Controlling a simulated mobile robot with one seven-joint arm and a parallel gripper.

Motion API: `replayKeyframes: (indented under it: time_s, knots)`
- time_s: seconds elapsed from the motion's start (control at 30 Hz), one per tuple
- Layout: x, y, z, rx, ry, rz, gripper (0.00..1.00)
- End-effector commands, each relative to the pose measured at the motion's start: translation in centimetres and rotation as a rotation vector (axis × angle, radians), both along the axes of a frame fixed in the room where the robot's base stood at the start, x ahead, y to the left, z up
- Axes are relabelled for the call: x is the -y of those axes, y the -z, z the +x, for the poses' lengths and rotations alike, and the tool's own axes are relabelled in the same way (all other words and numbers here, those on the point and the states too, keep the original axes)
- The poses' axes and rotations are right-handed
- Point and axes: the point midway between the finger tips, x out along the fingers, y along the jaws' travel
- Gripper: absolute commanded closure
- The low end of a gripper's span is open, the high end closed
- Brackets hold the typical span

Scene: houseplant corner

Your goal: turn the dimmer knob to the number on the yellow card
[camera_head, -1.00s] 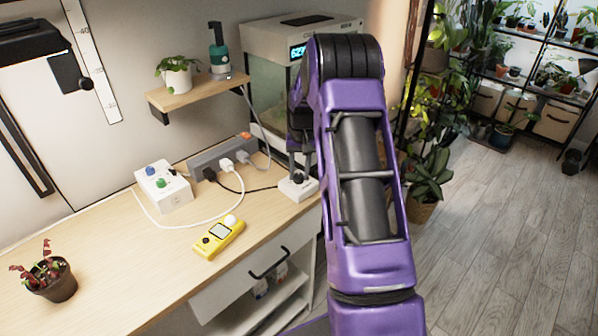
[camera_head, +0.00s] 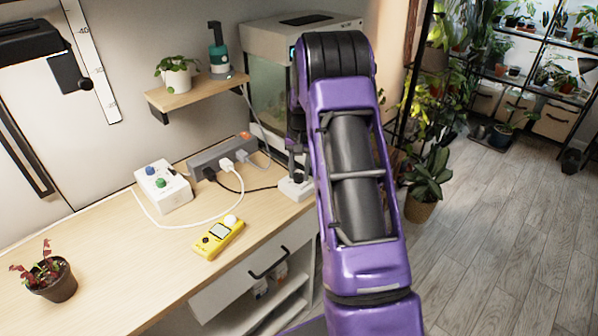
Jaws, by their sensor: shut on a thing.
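A small white box (camera_head: 296,188) with a dark knob (camera_head: 297,178) on top, apparently the dimmer, sits at the right end of the wooden desk. My gripper (camera_head: 297,172) points down over it and is shut on the knob. My purple arm hides part of the gripper and the area to its right. The knob's pointer and any numbers around it are too small to read. I cannot make out a yellow card in this view.
A yellow handheld meter (camera_head: 219,238) lies left of the box. A white box with blue and green knobs (camera_head: 163,187) and a grey power strip (camera_head: 222,153) with cables stand behind. A potted plant (camera_head: 50,280) is at front left; a glass tank (camera_head: 270,95) stands behind my arm.

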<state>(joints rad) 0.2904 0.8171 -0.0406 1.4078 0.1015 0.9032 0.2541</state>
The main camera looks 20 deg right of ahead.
Motion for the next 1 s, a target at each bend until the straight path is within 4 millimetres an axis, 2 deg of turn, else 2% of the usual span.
replayKeyframes:
  time_s: [0.03, 0.07, 0.2, 0.5, 0.63, 0.77, 1.0]
  knots:
    - [0.0, 0.0, 0.0, 0.001, 0.0, 0.0, 1.0]
    - [0.0, 0.0, 0.0, 0.001, -0.001, 0.0, 0.56]
    - [0.0, 0.0, 0.0, 0.001, -0.001, 0.0, 0.32]
    - [0.0, -0.1, 0.0, 0.001, -0.001, -0.001, 0.32]
    - [0.1, -1.2, 0.0, 0.002, -0.001, 0.0, 0.32]
    - [0.2, -3.6, 0.0, 0.004, -0.001, -0.002, 0.32]
    - [0.4, -9.6, -0.2, 0.006, -0.001, -0.002, 0.32]
